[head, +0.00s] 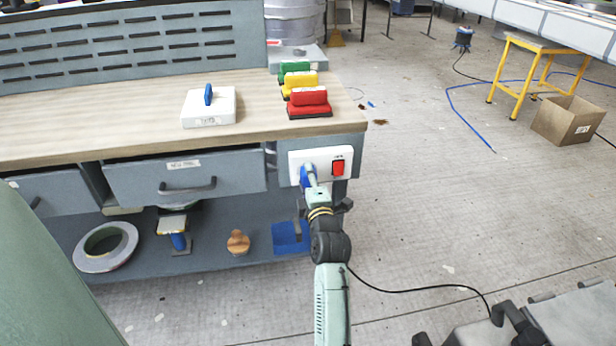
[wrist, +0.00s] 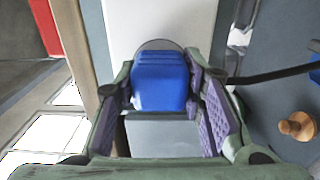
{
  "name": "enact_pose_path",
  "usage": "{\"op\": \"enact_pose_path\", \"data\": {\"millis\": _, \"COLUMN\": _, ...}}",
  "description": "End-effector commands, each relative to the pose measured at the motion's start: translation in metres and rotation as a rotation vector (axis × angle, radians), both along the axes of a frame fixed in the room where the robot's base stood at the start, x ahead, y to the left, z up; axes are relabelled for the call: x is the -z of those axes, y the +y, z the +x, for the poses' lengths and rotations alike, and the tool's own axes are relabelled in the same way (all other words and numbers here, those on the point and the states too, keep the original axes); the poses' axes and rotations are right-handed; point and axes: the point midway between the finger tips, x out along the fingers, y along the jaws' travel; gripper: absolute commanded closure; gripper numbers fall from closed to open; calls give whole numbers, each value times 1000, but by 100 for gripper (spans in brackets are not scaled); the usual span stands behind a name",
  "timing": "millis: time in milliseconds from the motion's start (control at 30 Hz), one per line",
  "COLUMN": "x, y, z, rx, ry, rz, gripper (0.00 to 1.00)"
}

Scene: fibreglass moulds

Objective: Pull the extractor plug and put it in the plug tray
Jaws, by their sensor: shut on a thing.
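The blue extractor plug (head: 306,176) is at the left side of the white socket panel (head: 321,155) on the bench's front corner. In the wrist view the plug (wrist: 160,82) sits between the purple pads of my gripper (wrist: 160,95), with the white panel behind it. My gripper (head: 312,183) is shut on the plug. A round rim shows behind the plug's top; I cannot tell how deeply it is seated. A blue tray (head: 290,238) lies on the lower shelf, below and left of my gripper. Its label, if any, is not readable.
A red switch (head: 338,167) is right of the plug. A drawer (head: 186,182) is left of it. A wooden knob (head: 238,242) and a tape roll (head: 106,247) sit on the lower shelf. Red, yellow and green blocks (head: 309,102) stand on the bench above. A black cable (head: 420,289) crosses the floor.

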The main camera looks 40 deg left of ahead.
Motion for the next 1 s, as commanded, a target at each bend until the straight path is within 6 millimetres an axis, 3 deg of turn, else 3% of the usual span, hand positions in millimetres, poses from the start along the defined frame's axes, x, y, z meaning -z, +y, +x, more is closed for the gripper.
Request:
{"op": "enact_pose_path", "data": {"millis": 200, "x": 0, "y": 0, "z": 0, "rx": 0, "ry": 0, "rz": 0, "gripper": 100}}
{"op": "enact_pose_path", "data": {"millis": 1000, "x": 1, "y": -18, "z": -15, "rx": 1, "ry": 1, "rz": 1, "gripper": 100}}
